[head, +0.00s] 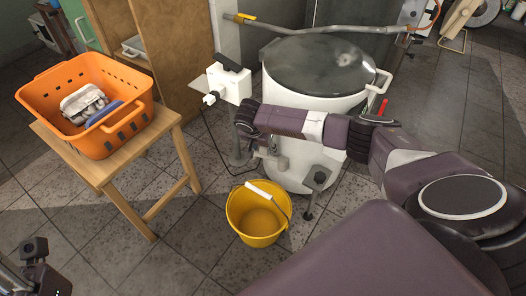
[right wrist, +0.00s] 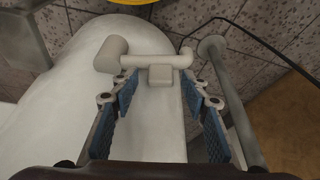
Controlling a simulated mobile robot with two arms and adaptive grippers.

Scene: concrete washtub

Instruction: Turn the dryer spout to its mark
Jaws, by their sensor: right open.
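The white dryer (head: 310,180) is a round tub with a grey lid, standing in the middle of the head view. In the right wrist view, a pale spout (right wrist: 150,62) sticks out from its white wall, with a thick round end at left and a small hooked end at right. My right gripper (right wrist: 158,82) is open, its blue-padded fingers on either side of the spout's middle, with no clear grip on it. In the head view my right arm hides part of the dryer front. No mark can be made out. Part of my left gripper (head: 38,268) shows at the lower left; its fingers are unclear.
A yellow bucket (head: 258,228) stands on the tiled floor before the dryer. An orange basket (head: 120,140) with items sits on a wooden stool (head: 92,172) at left. A white box (head: 230,84) is beside the tub, and a pipe (head: 320,29) runs behind it.

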